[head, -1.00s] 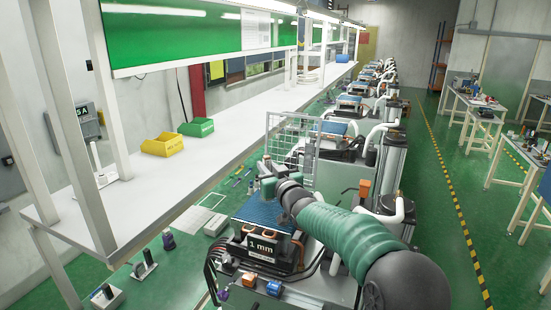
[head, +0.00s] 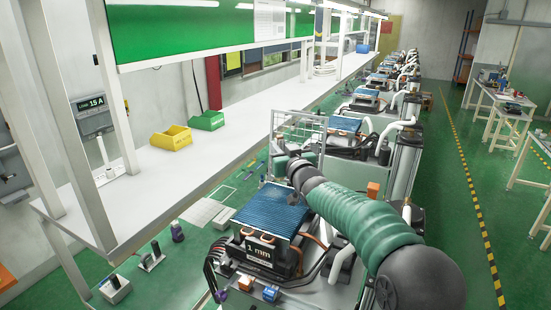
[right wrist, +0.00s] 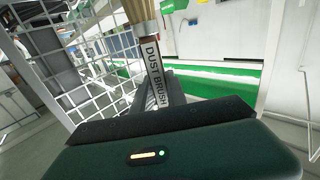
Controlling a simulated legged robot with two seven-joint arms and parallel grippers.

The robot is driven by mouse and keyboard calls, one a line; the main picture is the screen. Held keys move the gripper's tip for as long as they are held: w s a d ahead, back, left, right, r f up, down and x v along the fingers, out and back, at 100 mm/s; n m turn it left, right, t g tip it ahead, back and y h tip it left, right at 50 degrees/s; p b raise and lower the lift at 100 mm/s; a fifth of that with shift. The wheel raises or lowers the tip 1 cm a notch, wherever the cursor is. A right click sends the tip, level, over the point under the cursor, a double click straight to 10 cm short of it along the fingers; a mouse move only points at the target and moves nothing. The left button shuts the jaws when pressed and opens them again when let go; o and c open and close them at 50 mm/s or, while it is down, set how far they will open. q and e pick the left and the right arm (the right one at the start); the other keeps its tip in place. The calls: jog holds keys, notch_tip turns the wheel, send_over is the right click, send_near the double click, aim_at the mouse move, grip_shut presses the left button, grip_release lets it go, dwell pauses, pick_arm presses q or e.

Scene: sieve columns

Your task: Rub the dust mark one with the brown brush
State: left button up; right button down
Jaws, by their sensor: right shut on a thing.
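My right gripper (head: 283,160) is shut on the dust brush (right wrist: 155,73). In the head view, my gripper is beyond the far edge of the nearest machine's blue ribbed top (head: 268,208), beside a white mesh guard (head: 300,133). The brush itself is hard to make out there. I cannot make out a dust mark on the blue top. My left gripper is not in view.
The nearest machine bears a 1 mm label (head: 260,247). Similar machines stand in a row behind it. A long white bench (head: 235,140) on the left holds a yellow bin (head: 171,138) and a green bin (head: 207,121). The mesh guard (right wrist: 100,75) is close in the right wrist view.

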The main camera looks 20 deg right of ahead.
aim_at(280, 138)
jog(key=shift+w+r+p, duration=0.25)
jog(key=shift+r+p, duration=0.35)
jog(key=shift+r, duration=0.6)
jog(key=shift+d+r, duration=0.2)
jog(key=shift+r, duration=0.05)
jog(key=shift+s+d, duration=0.1)
jog(key=shift+a, duration=0.35)
